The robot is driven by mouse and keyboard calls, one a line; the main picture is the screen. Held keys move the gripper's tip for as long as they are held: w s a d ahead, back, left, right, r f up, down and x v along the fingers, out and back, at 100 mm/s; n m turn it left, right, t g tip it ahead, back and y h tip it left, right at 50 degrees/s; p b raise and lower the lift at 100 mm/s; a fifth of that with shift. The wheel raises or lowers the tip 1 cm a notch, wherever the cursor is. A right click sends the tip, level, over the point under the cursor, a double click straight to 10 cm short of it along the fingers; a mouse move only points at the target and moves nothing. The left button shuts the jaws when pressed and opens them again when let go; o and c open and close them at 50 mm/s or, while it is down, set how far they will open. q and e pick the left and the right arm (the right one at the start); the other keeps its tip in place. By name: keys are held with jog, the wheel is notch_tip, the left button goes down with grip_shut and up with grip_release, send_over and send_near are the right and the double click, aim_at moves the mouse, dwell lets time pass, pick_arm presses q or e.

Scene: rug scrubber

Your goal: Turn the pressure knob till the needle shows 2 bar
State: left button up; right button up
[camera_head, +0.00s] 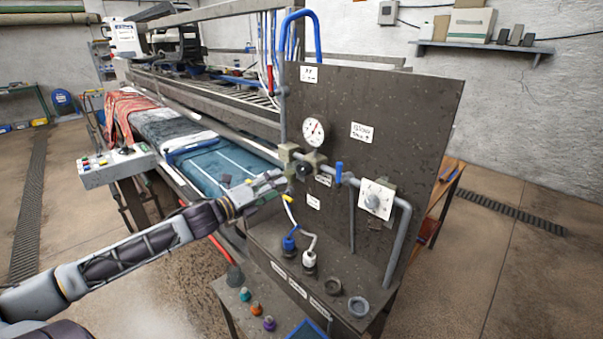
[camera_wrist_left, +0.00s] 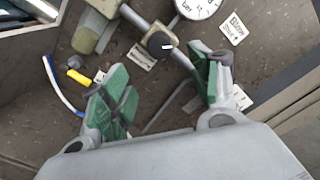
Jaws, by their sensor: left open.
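The dark round pressure knob (camera_head: 303,172) sits on the grey pipe below the white gauge (camera_head: 313,131) on the dark panel. The gauge has a reddish needle, but its reading is too small to make out. In the left wrist view the knob (camera_wrist_left: 160,44), with a small white mark, lies beyond and between the green-padded fingertips. The gauge (camera_wrist_left: 196,6) is cut off at the top edge there. My left gripper (camera_head: 284,181) is open and empty, just left of the knob and apparently apart from it. My right gripper is not in view.
Blue and white hose ends (camera_head: 309,258) stand on the ledge below. A brass-coloured valve body (camera_head: 288,155) is close to the gripper's upper side.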

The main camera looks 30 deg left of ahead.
aim_at(301, 171)
pick_arm(q)
jog(key=shift+x, duration=2.95)
jog(key=shift+w+d, duration=0.1)
jog(key=shift+w, duration=0.3)
jog(key=shift+w+d+r, duration=0.1)
jog(key=shift+w+d, duration=0.05)
jog(key=shift+w, duration=0.45)
jog(key=shift+w+d, duration=0.15)
jog(key=shift+w, duration=0.15)
jog(key=shift+p+x, duration=0.45)
jog(key=shift+x, duration=0.4)
jog(key=shift+w+d, duration=0.2)
jog(key=shift+w, duration=0.4)
jog(key=shift+w+d, duration=0.1)
jog(key=shift+w, duration=0.05)
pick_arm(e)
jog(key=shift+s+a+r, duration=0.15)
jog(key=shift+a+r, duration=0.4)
